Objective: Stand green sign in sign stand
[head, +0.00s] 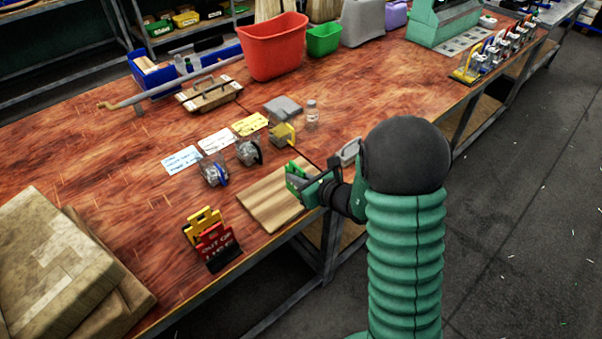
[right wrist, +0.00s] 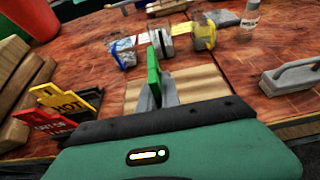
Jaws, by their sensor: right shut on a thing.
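My right gripper (head: 308,183) is shut on the green sign (head: 294,174) and holds it over the wooden board near the table's front edge. In the right wrist view the green sign (right wrist: 153,75) shows nearly edge-on, upright beside a grey finger. The dark sign stand (head: 226,260) is on the table to the left of the gripper. A red sign (head: 214,241) with white lettering and a yellow sign (head: 203,222) stand in it. In the right wrist view the yellow sign (right wrist: 72,102) reads "HOT". My left gripper is out of view.
A light wooden board (head: 268,205) lies below the gripper. Behind it are several small clear devices (head: 213,170) and paper cards (head: 181,160). Cardboard boxes (head: 50,255) fill the left corner.

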